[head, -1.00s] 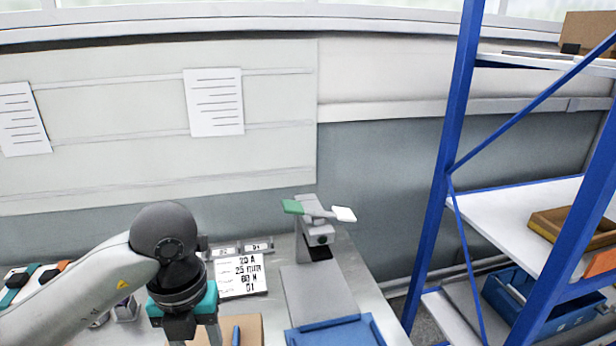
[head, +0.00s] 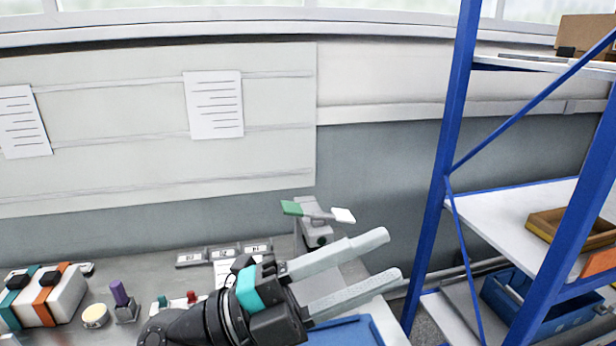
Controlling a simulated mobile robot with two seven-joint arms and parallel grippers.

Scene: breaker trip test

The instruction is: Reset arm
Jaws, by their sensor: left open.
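My left gripper (head: 383,261) is open and empty over the right part of the workbench, its two pale fingers pointing right. A grey device with a green-and-white-tipped lever (head: 317,215) stands at the back of the bench, just beyond the upper finger. The green tip points left and the white tip points right. The gripper looks apart from the lever, though the depth between them is hard to judge. My gripper hides the device's lower front and most of the printed card (head: 227,272). My right gripper is not in view.
A blue tray (head: 345,333) lies below the fingers. At left are two breaker-like blocks (head: 65,295), a purple-topped piece (head: 119,293), a round yellow-topped piece (head: 95,316) and small red and green buttons (head: 178,300). A blue-framed shelf (head: 440,190) stands at right.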

